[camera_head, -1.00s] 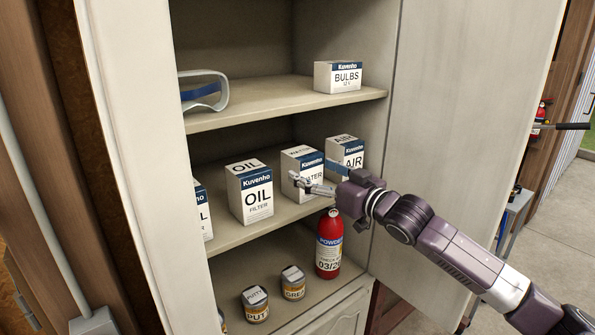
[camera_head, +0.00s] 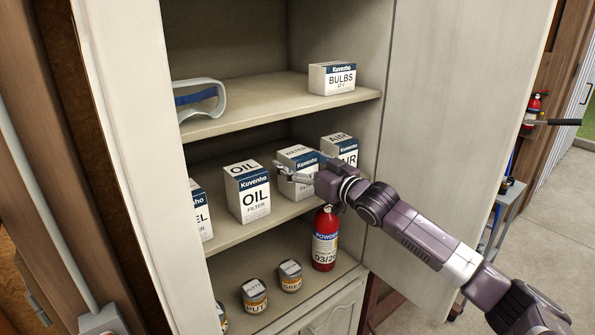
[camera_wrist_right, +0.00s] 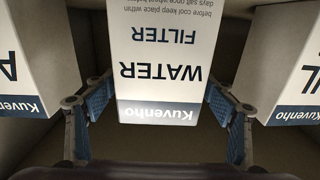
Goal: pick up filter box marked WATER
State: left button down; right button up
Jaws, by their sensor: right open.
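The filter box marked WATER (camera_head: 298,158) is white with a dark blue band and stands upright on the middle shelf, between the OIL and AIR boxes. In the right wrist view the WATER box (camera_wrist_right: 160,65) is upside down, and its label reads clearly. My right gripper (camera_head: 290,172) is open at the front of the box and hides part of its label. In the wrist view its two blue-padded fingers (camera_wrist_right: 160,105) stand on either side of the box; I cannot tell whether they touch it. My left gripper is not in view.
The OIL box (camera_head: 247,193) stands to the left and the AIR box (camera_head: 340,148) close to the right. The upper shelf (camera_head: 280,97) is above, with a BULBS box (camera_head: 332,78). A red extinguisher (camera_head: 325,240) stands below. The cabinet door (camera_head: 450,100) is open at right.

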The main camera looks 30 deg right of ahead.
jog(key=c, duration=1.5)
jog(key=shift+r, duration=0.1)
jog(key=shift+c, duration=0.8)
